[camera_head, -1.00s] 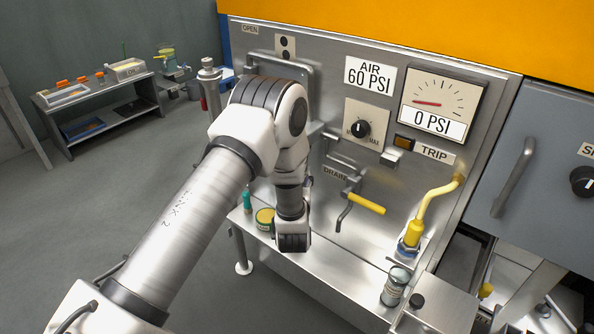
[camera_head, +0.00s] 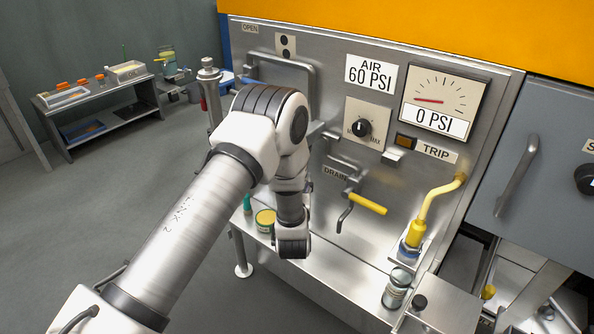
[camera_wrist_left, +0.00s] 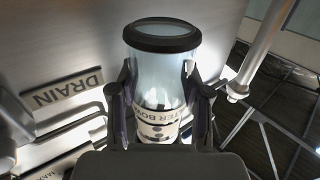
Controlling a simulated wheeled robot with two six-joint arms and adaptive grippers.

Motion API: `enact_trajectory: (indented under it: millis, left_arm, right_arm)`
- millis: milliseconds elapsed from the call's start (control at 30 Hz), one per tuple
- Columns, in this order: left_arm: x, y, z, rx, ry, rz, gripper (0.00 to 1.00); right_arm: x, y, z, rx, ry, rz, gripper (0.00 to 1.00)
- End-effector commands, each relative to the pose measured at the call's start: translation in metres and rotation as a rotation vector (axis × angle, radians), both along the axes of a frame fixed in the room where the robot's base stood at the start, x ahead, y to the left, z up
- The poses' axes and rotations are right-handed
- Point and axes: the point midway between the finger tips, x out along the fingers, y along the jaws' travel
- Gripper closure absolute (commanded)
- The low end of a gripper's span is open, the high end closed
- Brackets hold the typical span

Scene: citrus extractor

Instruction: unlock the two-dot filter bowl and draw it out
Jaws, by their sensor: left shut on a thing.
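The filter bowl (camera_wrist_left: 160,75) is a clear cylinder with a dark rim. It stands between the two fingers of my left gripper (camera_wrist_left: 160,98) in the left wrist view. The gripper is shut on it, one finger against each side. In the head view my left arm hides the gripper and bowl. A plate with two dark dots (camera_head: 286,46) is on the steel panel above. My right gripper is out of view.
A yellow drain handle (camera_head: 367,203) juts from the panel right of my arm. A yellow-green tin (camera_head: 265,220) and a capped jar (camera_head: 396,288) stand on the steel shelf. The pressure gauge (camera_head: 443,100) reads 0 PSI. Open floor lies left of the machine.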

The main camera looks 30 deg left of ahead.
Motion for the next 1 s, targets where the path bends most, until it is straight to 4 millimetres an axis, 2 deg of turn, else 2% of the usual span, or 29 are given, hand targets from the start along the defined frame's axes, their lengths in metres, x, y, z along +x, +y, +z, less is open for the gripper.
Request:
enact_trajectory:
  millis: [600, 1000]
  left_arm:
    - [0.0, 0.0, -0.039, 0.001, -0.001, 0.0, 1.0]
    - [0.003, -0.003, -0.04, 0.001, -0.002, -0.018, 1.0]
  right_arm:
    - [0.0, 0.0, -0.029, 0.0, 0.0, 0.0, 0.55]
    - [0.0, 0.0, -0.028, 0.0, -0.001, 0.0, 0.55]
